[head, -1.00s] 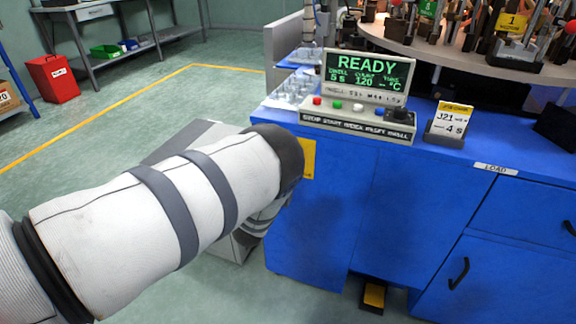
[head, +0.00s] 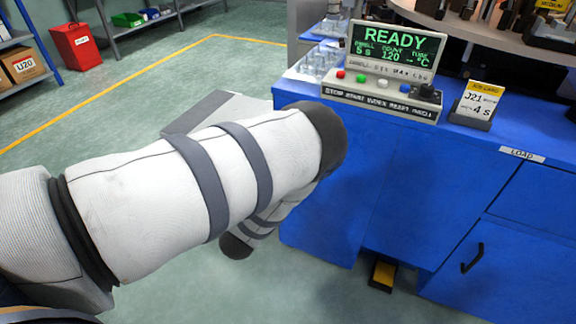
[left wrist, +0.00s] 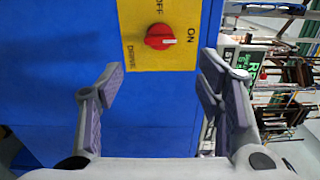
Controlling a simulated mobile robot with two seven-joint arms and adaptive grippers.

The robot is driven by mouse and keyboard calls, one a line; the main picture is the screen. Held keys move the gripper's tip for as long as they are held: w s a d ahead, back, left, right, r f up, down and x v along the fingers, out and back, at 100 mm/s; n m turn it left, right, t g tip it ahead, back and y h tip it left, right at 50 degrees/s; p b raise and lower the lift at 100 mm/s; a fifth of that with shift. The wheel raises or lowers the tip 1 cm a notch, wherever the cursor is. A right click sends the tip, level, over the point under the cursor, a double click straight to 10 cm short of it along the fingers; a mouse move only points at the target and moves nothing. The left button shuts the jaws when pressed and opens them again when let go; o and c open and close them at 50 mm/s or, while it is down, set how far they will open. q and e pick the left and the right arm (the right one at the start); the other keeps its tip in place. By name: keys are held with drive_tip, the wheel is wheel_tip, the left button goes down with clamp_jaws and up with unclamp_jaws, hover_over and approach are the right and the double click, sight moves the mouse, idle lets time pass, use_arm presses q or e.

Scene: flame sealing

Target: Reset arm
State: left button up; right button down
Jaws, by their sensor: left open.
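My left arm (head: 200,180) comes in from the left in the head view, in a white sleeve with grey bands, and bends down in front of the blue cabinet. My left gripper is hidden there. In the left wrist view my left gripper (left wrist: 158,85) is open and empty. Ahead of it, a red rotary switch (left wrist: 159,37) sits on a yellow plate (left wrist: 150,60) marked OFF, ON and DRIVE, on the blue cabinet side (left wrist: 65,60). The fingers appear apart from the switch. My right gripper is not in view.
A control panel (head: 385,98) with coloured buttons and a READY display (head: 392,45) stands on the blue cabinet (head: 400,215). A card stand (head: 477,105) is beside it. A yellow pedal (head: 383,273) is on the floor. Open floor lies left, with a red bin (head: 75,46).

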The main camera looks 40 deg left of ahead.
use_arm(q)
drive_tip(key=shift+v, duration=0.8)
drive_tip(key=shift+f, duration=0.1)
drive_tip(key=s+f+n+g+p, duration=0.3)
drive_tip(key=s+f+n+g, duration=0.5)
drive_tip(key=s, duration=0.5)
drive_tip(key=s+d+n+g+h, duration=0.1)
drive_tip(key=s+d+n+g, duration=0.1)
drive_tip(key=s, duration=0.7)
drive_tip(key=s+d+n+g+h+p, duration=0.1)
drive_tip(key=s+d+g, duration=0.4)
drive_tip(key=s, duration=0.5)
drive_tip(key=s+d+n+g+h+p, duration=0.1)
drive_tip(key=s+d+n+g, duration=0.3)
drive_tip(key=s, duration=0.5)
drive_tip(key=shift+s+n+g+h, duration=0.35)
drive_tip(key=shift+n+g+h, duration=0.05)
drive_tip(key=shift+h, duration=0.4)
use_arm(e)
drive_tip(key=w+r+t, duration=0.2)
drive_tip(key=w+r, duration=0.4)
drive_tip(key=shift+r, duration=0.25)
use_arm(q)
drive_tip(key=shift+r, duration=0.1)
